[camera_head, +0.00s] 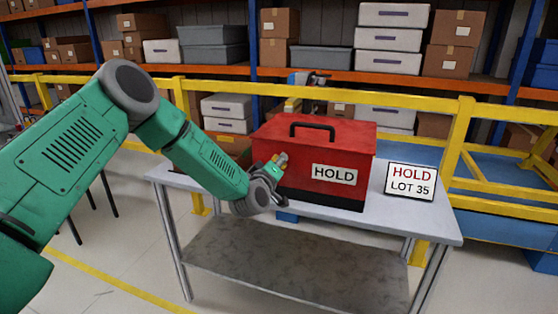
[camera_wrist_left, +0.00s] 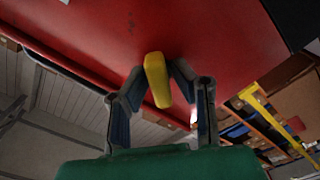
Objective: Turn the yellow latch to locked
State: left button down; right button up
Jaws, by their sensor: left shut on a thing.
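The yellow latch (camera_head: 281,159) is on the left part of the front of a red box (camera_head: 350,145) with a black handle. In the left wrist view the latch (camera_wrist_left: 156,78) is a short yellow bar, long side nearly up and down in the picture, tilted slightly. My left gripper (camera_head: 277,180) is at the box's front left. In the wrist view its two fingers (camera_wrist_left: 158,82) are on either side of the latch, shut on it. The gripper's wrist partly hides the box's lower left corner. My right gripper is not in view.
The box stands on a grey table (camera_head: 420,222). A "HOLD LOT 35" sign (camera_head: 411,182) stands right of it. A yellow rail (camera_head: 410,98) and shelves with boxes are behind.

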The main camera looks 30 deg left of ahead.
pick_arm(q)
jog(key=m, duration=0.3)
jog(key=f+m+p, duration=0.1)
jog(key=m, duration=0.1)
jog(key=shift+s+d+m, duration=0.15)
jog(key=shift+m, duration=0.25)
jog(key=shift+m+p, duration=0.45)
jog(key=shift+m, duration=1.75)
jog(key=c, duration=1.7)
grip_release()
jog(key=shift+o, duration=0.8)
jog(key=shift+r, duration=0.15)
